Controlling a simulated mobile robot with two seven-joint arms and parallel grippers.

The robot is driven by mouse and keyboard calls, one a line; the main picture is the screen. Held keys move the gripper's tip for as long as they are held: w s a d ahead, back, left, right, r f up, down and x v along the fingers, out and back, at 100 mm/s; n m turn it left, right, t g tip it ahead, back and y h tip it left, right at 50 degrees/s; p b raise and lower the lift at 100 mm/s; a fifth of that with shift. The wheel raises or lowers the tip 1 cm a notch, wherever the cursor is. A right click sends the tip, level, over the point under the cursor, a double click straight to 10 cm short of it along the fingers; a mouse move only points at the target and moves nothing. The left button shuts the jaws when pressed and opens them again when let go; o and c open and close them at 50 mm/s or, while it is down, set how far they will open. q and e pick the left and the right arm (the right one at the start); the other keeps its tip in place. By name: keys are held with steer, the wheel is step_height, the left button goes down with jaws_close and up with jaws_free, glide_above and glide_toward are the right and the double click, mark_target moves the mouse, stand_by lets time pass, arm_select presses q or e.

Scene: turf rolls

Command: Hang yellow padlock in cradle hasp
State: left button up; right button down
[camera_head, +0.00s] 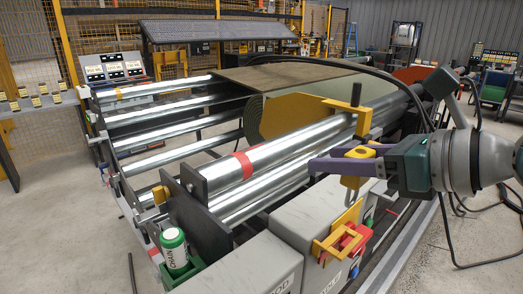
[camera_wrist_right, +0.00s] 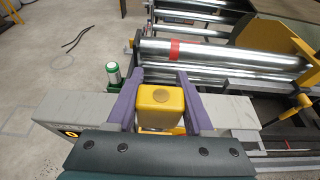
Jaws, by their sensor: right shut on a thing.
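The yellow padlock (camera_wrist_right: 160,105) sits between the purple fingers of my right gripper (camera_wrist_right: 160,100), which is shut on it. In the head view, my right gripper (camera_head: 345,160) reaches in from the right, above the grey cabinets and in front of the steel rollers. My left gripper is not in view.
Grey cabinets (camera_head: 290,215) stand directly below my right gripper. Shiny rollers (camera_head: 250,160) and a dark yellow upright (camera_head: 355,95) are close behind it. A green-and-white can (camera_head: 174,248) stands at the front left. Black cables lie on the right floor, and the left floor is open.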

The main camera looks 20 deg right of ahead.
steer(key=b, duration=0.5)
glide_above(330, 219)
steer(key=s+a, duration=0.2)
steer(key=shift+f, duration=2.8)
steer(key=shift+d, duration=0.15)
steer(key=shift+p, duration=0.55)
steer(key=shift+f+b, duration=1.05)
steer(key=shift+f, duration=0.4)
steer(key=shift+f+b, duration=1)
steer(key=shift+f, duration=0.15)
steer(key=shift+c, duration=1)
jaws_free()
